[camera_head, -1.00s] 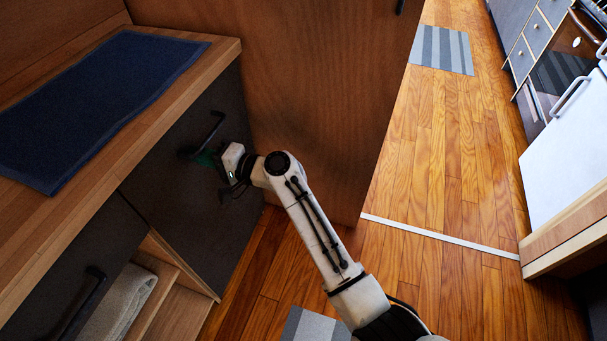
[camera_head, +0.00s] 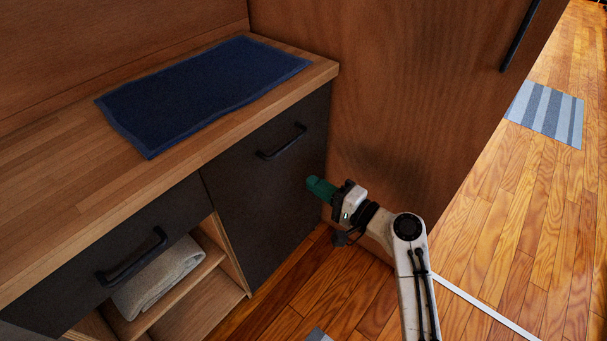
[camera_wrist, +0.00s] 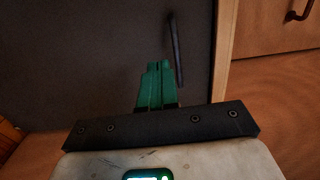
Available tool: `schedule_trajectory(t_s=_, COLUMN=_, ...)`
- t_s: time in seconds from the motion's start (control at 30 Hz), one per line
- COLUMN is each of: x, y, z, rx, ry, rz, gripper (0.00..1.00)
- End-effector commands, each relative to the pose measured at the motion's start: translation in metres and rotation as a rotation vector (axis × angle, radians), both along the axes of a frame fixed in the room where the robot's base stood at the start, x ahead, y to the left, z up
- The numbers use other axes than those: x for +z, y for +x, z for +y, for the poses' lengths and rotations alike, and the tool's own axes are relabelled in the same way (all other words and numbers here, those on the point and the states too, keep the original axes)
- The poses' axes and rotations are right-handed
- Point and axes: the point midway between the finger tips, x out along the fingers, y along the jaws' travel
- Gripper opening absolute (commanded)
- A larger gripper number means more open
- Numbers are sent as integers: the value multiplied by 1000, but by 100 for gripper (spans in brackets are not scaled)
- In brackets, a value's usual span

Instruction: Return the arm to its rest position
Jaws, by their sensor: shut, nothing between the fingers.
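My gripper (camera_head: 318,187) has green fingers and sits in front of the right dark cabinet door (camera_head: 268,185), below and to the right of that door's black handle (camera_head: 282,142). In the wrist view my gripper (camera_wrist: 154,68) shows its green fingers together with nothing between them. The black handle also shows in the wrist view (camera_wrist: 176,50), just right of the fingertips, and looks apart from them. My white arm stretches from the lower right of the head view toward the cabinet.
A wooden counter (camera_head: 60,175) with a dark blue mat (camera_head: 205,88) runs above the cabinet. A left drawer (camera_head: 110,245) and an open shelf with a folded towel (camera_head: 160,278) stand at left. A tall wooden panel (camera_head: 400,90) rises behind my arm. Open floor lies at right.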

Motion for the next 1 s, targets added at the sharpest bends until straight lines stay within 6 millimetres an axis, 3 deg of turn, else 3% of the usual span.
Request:
schedule_trajectory(t_s=0.37, x=0, y=-7, z=-9, rx=2, ry=-1, rz=-1, gripper=0)
schedule_trajectory(t_s=0.47, x=-16, y=-21, z=-16, rx=13, ry=-81, rz=-6, gripper=0)
schedule_trajectory(t_s=0.57, x=-49, y=-52, z=-34, rx=42, ry=-256, rz=-13, gripper=0)
schedule_trajectory(t_s=0.7, x=-103, y=-117, z=-78, rx=111, ry=-590, rz=9, gripper=0)
schedule_trajectory(t_s=0.8, x=-131, y=-167, z=-116, rx=168, ry=-820, rz=53, gripper=0)
schedule_trajectory(t_s=1.0, x=-154, y=-263, z=-192, rx=272, ry=-1191, rz=193, gripper=0)
